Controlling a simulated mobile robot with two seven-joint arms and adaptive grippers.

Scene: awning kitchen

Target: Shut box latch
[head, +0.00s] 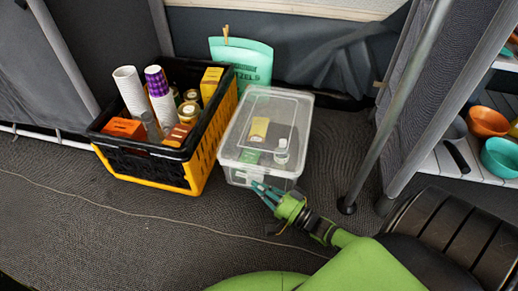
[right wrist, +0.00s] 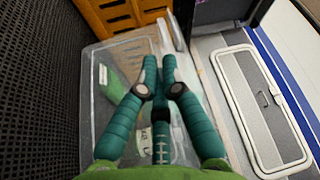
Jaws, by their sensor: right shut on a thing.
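The clear plastic box (head: 267,112) with a translucent lid stands on the dark floor. Small items, among them a little bottle, a yellow item and a green one, show through its lid. My right gripper (head: 260,188) is at the box's near end, with its fingers closed together against the box. In the right wrist view, the teal fingers (right wrist: 159,72) meet over the clear box (right wrist: 92,75), close to its edge. The fingers cover the contact spot, so I cannot make out the latch or its position. My left gripper is out of view.
A black and yellow crate (head: 205,165) with cups, jars and packets stands close left of the box. A green bag (head: 245,60) is behind it. A metal pole (head: 385,125) and shelves with bowls (head: 487,122) are to the right. The floor in front is mostly clear.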

